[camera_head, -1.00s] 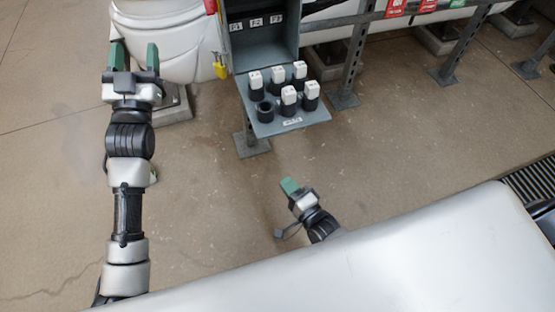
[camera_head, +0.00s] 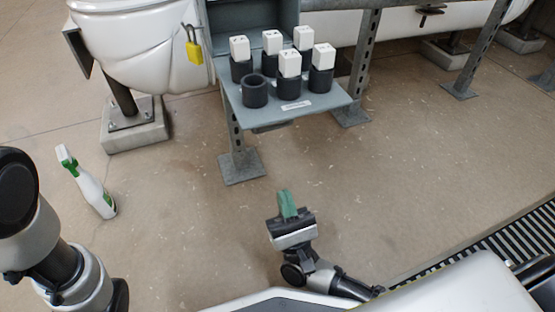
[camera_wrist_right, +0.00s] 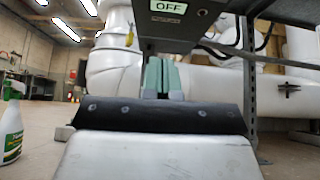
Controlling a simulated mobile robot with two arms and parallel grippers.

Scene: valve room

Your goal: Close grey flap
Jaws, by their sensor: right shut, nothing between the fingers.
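The grey flap (camera_head: 328,99) is hinged down at the front of a grey box (camera_head: 258,16) and lies open, roughly level, in the head view. It bears several black holders, most with white blocks in them; one holder (camera_head: 254,90) is empty. My right gripper (camera_head: 287,204) is shut and empty, below and in front of the flap, apart from it in the head view. Its green fingers (camera_wrist_right: 161,77) point forward in the right wrist view, with a grey surface above them. Part of my left arm shows at the lower left, but its gripper is out of view.
A yellow padlock (camera_head: 194,51) hangs at the box's left side. A metal post (camera_head: 236,150) stands below the box, another (camera_head: 362,70) to its right. A spray bottle (camera_head: 92,184) is on the floor at left. The floor around my right gripper is clear.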

